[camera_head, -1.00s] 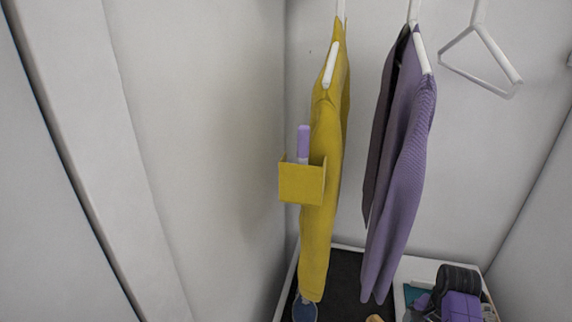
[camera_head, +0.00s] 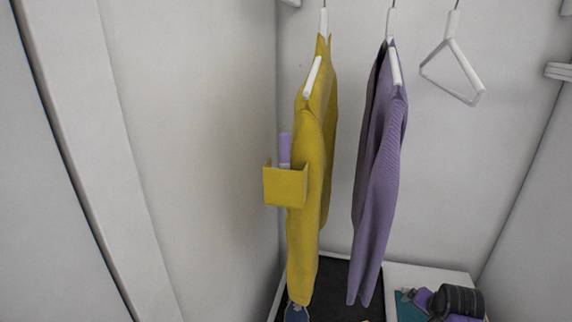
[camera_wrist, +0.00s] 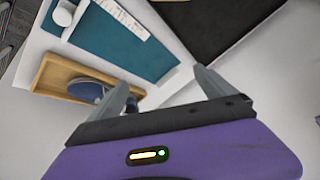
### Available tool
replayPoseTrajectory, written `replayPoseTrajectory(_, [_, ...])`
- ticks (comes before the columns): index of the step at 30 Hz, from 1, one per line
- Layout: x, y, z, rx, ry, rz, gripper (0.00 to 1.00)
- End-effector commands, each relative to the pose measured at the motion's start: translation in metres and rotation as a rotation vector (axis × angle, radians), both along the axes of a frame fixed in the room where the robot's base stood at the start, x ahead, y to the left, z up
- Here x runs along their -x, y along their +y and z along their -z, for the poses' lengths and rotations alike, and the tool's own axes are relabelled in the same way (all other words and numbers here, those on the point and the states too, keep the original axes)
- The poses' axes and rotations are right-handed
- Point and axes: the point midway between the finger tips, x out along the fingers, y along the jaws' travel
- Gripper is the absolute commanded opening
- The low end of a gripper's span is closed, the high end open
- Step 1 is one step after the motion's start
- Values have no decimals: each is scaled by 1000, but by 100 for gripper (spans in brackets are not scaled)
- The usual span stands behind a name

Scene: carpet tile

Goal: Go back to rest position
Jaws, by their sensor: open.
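My gripper (camera_wrist: 163,95) shows in the wrist view with its two grey fingers spread apart and nothing between them. Beyond the fingers lie a wooden tray (camera_wrist: 46,84) with a dark blue object (camera_wrist: 88,90) in it, partly covered by the left finger, and a teal mat (camera_wrist: 150,57). My gripper and arm are not in the head view. There, a yellow garment (camera_head: 312,170) and a purple garment (camera_head: 378,190) hang from white hangers.
An empty white hanger (camera_head: 452,70) hangs at the right. Dark and purple items (camera_head: 455,302) sit on a white surface (camera_head: 430,275) at the lower right. A dark mat (camera_head: 335,285) covers the floor below the garments. White walls enclose the space.

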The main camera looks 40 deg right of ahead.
Motion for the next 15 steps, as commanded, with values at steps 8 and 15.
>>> replayPoseTrajectory(8, [-29,69,-35,379,-160,-253,94])
replayPoseTrajectory(15, [-21,171,-81,646,-290,-468,94])
